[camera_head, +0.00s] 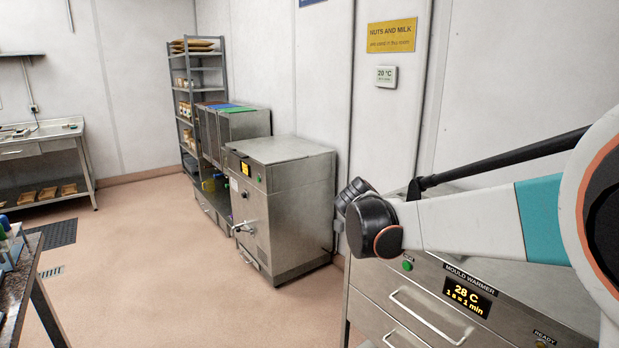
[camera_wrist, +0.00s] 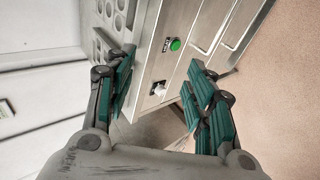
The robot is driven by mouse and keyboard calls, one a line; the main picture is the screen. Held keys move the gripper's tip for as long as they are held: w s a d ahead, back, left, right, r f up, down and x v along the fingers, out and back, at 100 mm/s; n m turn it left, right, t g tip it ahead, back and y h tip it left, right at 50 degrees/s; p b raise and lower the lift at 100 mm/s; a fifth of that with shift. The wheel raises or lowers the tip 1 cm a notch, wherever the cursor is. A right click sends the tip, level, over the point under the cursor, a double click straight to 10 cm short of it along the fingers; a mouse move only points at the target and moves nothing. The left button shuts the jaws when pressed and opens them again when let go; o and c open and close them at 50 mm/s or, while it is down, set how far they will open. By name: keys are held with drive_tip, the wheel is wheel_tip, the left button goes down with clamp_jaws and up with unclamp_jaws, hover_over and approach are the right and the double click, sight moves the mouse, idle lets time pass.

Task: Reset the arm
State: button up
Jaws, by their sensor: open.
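My gripper (camera_wrist: 160,98) shows in the wrist view with its two green-padded fingers spread apart. It is open, and nothing is between the fingers. Behind the fingers is the steel front of a machine with a green button (camera_wrist: 175,44). In the head view my white arm reaches in from the right, in front of the mould warmer (camera_head: 405,322). The gripper's fingertips cannot be made out in the head view.
A steel machine (camera_head: 290,200) with a tap stands mid-room. Steel bins with coloured lids (camera_head: 245,123) and a shelf rack (camera_head: 205,62) stand behind it. A bench (camera_head: 45,143) is at the far left and a dark table (camera_head: 28,275) at the near left.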

drive_tip(key=s+d+r+m+y, duration=0.15)
drive_tip(key=s+m+y, duration=0.25)
drive_tip(key=s, duration=1.4)
drive_tip(key=s+a+f+m+y, duration=0.1)
drive_tip(key=s+a+f+m, duration=0.1)
drive_tip(key=s, duration=0.6)
drive_tip(key=s+a+f+m+y, duration=0.1)
drive_tip(key=s+f+m+y, duration=0.1)
drive_tip(key=s, duration=0.6)
drive_tip(key=shift+s+a+f, duration=0.2)
drive_tip(key=shift+a+f, duration=0.15)
drive_tip(key=shift+f, duration=0.3)
